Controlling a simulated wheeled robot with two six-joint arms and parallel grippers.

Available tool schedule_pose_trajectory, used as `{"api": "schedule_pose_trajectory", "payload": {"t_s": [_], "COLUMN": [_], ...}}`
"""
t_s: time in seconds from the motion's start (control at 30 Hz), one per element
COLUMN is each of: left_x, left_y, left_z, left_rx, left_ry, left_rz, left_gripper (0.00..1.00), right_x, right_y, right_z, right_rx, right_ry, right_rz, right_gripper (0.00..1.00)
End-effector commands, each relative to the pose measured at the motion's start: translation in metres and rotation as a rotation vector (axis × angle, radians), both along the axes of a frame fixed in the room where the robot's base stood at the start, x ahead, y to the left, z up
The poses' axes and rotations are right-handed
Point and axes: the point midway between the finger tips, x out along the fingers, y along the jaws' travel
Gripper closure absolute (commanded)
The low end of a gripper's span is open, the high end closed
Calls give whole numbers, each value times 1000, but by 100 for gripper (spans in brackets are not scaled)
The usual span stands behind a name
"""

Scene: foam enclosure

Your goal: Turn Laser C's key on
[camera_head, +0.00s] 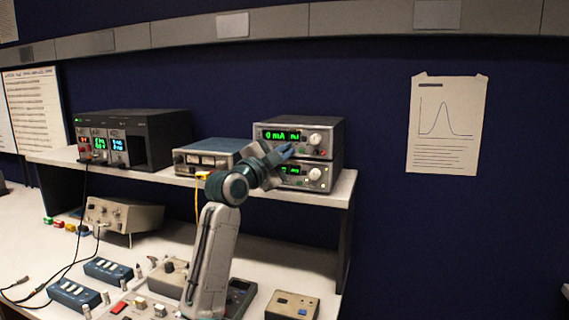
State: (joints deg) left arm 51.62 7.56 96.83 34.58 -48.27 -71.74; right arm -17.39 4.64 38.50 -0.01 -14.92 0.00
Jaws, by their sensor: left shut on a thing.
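Two grey laser controllers stand stacked on the shelf. The upper controller (318,122) has a green display reading "0 mA" and a pale round knob. The lower controller (328,175) has a smaller green display and a knob, and its left front is partly covered by my arm. My left gripper (286,154) is at the front of the stack, near the upper unit's lower edge. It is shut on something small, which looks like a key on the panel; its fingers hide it. I cannot read which unit is Laser C. My right gripper is not in view.
A blue-topped meter box (208,157) stands left of the stack, and a black rack unit (135,140) stands farther left on the shelf (340,190). Several small boxes and cables lie on the bench below. A graph sheet (447,124) hangs on the dark wall.

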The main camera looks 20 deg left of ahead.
Motion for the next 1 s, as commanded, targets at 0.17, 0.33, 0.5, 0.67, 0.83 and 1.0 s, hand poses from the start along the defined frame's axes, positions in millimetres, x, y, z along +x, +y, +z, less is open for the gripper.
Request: {"api": "schedule_pose_trajectory", "payload": {"t_s": [0.17,0.33,0.5,0.67,0.83,1.0], "left_x": [1,1,0,1,1,1], "left_y": [0,0,0,0,0,0], "left_z": [-2,-1,0,0,-1,-1], "left_rx": [166,313,435,519,575,600], "left_ry": [-3,-8,-12,-15,-16,-16], "left_rz": [-1,1,0,1,0,0], "left_gripper": [100,100,100,100,100,100], "right_x": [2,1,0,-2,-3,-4], "right_y": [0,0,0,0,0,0], "right_z": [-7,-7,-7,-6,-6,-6], "right_rx": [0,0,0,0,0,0], "right_ry": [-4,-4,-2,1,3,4], "right_rz": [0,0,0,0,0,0], "right_gripper": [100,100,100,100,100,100]}}
